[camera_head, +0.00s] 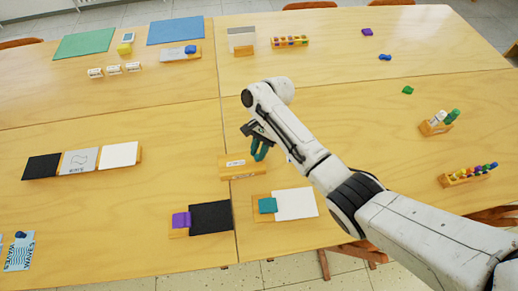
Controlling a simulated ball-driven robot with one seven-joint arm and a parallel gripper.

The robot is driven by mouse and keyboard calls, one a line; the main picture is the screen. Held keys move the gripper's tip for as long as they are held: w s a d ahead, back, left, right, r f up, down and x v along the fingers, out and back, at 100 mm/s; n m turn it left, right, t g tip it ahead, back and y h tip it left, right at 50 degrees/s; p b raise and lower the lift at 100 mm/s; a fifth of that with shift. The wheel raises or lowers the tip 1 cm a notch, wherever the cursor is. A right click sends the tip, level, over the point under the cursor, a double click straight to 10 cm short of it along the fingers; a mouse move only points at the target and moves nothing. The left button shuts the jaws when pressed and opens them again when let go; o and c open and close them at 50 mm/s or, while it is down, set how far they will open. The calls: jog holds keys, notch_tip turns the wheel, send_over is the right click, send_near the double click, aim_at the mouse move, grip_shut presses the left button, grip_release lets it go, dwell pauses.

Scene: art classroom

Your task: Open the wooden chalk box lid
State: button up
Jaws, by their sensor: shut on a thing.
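The wooden chalk box (240,174) stands on the table near the middle of the view. A pale label shows on its upper face, the lid (234,163), and another small mark shows on its front. My gripper (260,153) reaches down from the upper right to the back right edge of the lid. Its dark green fingers are shut on the lid there. The fingertips are small in view and partly meet the lid's edge. I cannot tell whether the lid is raised at all. The inside of the box is not visible.
In front of the box are a purple block (181,219) by a black sheet (211,217) and a teal block (267,205) by a white sheet (296,204). Wooden holders (436,126) and (468,176) with coloured pieces stand at right.

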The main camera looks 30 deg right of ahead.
grip_shut()
jog(key=w+a, duration=0.1)
jog(key=a, duration=0.3)
jog(key=w+a+b, duration=0.1)
jog(key=w+a, duration=0.1)
jog(key=a, duration=0.3)
jog(key=w+a, duration=0.1)
jog(key=a, duration=0.3)
jog(key=shift+w+a, duration=0.15)
jog(key=shift+a, duration=0.15)
jog(key=o, duration=0.8)
grip_release()
jog(key=shift+c, duration=0.2)
jog(key=v, duration=1)
jog(key=shift+d+r, duration=0.25)
jog(key=shift+r, duration=0.1)
